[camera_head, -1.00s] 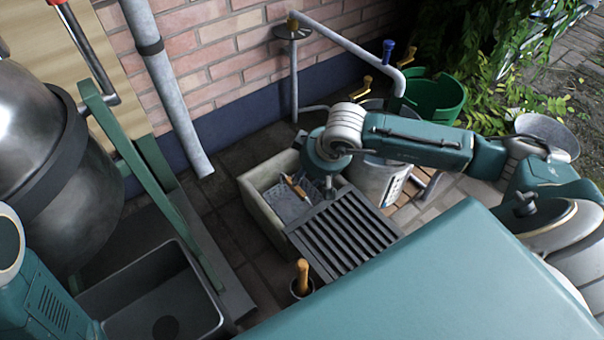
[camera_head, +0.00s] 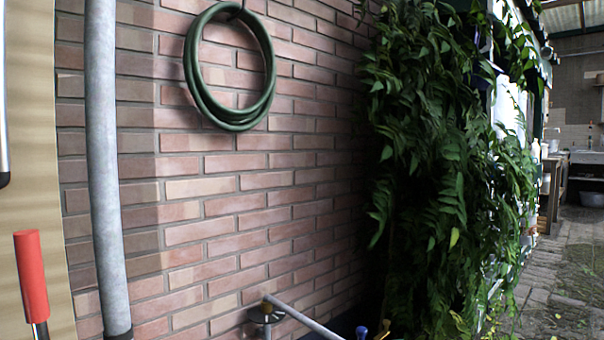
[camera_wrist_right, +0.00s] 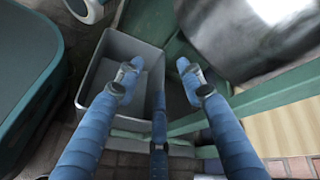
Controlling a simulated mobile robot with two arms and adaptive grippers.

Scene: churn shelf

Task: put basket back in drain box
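My right gripper (camera_wrist_right: 157,78) shows in the right wrist view with its blue fingers spread wide. It is open, with nothing between the fingertips. Its fingers hang over and beside an open grey rectangular tub (camera_wrist_right: 118,48); the height above it is hard to tell. I cannot make out the basket or the drain box in either current view. My left gripper is not in view.
A metal drum (camera_wrist_right: 245,30) and green frame beams (camera_wrist_right: 275,97) stand close on the right in the wrist view. The head view shows a brick wall (camera_head: 230,190), grey pipe (camera_head: 103,170), coiled green hose (camera_head: 268,62), ivy (camera_head: 430,140) and a red handle (camera_head: 31,275).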

